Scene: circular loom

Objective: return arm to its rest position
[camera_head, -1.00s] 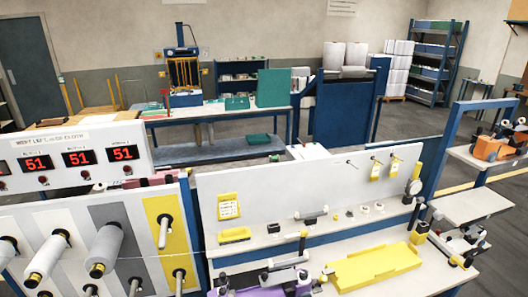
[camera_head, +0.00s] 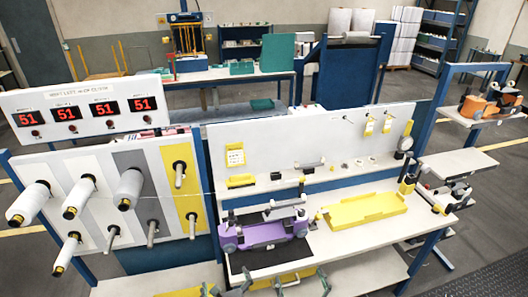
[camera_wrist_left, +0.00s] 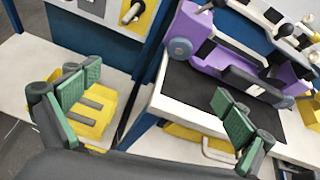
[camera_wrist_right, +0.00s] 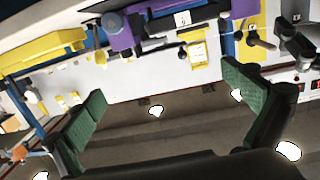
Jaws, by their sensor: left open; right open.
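My left gripper (camera_head: 228,286) is at the bottom edge of the head view, in front of the workbench. Its green-padded fingers are spread with nothing between them in the left wrist view (camera_wrist_left: 157,98). My right gripper (camera_head: 301,284) is just to its right, also low in front of the bench. In the right wrist view (camera_wrist_right: 168,98) its fingers are wide apart and empty. Most of both arms is out of the head view. The purple loom device (camera_head: 264,232) sits on a dark mat on the bench, beyond both grippers.
A yellow tray (camera_head: 364,211) lies on the bench right of the loom. A panel with several spools and pegs (camera_head: 105,187) stands at left, under a display box (camera_head: 85,108) with red digits. A yellow item (camera_wrist_left: 88,118) lies on the lower shelf. A shelf unit stands at right.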

